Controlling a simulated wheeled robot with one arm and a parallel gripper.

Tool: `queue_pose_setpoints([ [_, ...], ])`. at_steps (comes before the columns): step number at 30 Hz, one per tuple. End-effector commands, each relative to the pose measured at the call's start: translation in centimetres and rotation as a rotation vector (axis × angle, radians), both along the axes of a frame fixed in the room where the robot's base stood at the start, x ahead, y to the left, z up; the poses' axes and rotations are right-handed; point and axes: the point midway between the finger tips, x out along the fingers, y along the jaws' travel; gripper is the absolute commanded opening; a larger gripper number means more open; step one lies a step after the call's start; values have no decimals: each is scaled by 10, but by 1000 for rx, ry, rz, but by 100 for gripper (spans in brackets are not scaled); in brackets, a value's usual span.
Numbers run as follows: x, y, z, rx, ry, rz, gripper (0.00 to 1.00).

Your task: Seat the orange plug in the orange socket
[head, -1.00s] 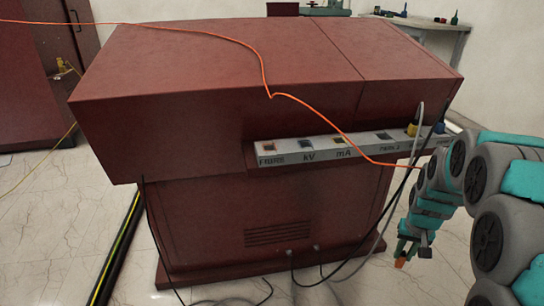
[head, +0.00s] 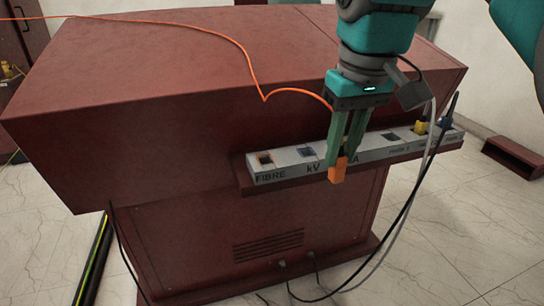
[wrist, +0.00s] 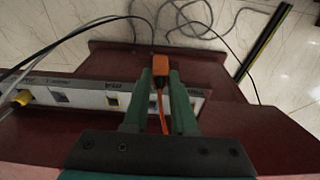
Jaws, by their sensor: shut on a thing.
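My gripper (head: 342,158) is shut on the orange plug (head: 338,170), which hangs from the fingertips in front of the socket strip (head: 375,155). In the wrist view the plug (wrist: 160,76) sits between the green fingers, its orange cable running back between them. The orange-rimmed socket (head: 265,159), above the label FIBRE, is at the strip's left end in the head view. The plug is to the right of it and apart from it. The gripper covers part of the strip near the mA label. In the wrist view I cannot make out the orange socket clearly.
The strip is on the front of a large dark red cabinet (head: 190,90). A kV socket (head: 305,152) is beside the orange one. A yellow plug (head: 420,128) and a blue plug (head: 445,123) are at the right end, with cables hanging down. The orange cable (head: 235,45) crosses the cabinet top.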

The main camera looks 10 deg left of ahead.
Motion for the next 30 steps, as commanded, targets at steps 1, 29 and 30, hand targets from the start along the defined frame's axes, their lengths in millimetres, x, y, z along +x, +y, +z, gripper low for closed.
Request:
queue_pose_setpoints([
  [1, 0, 4, 2, 0, -1, 5, 0],
  [29, 74, 138, -13, -1, 1, 3, 0],
  [30, 74, 139, -14, -1, 1, 3, 0],
])
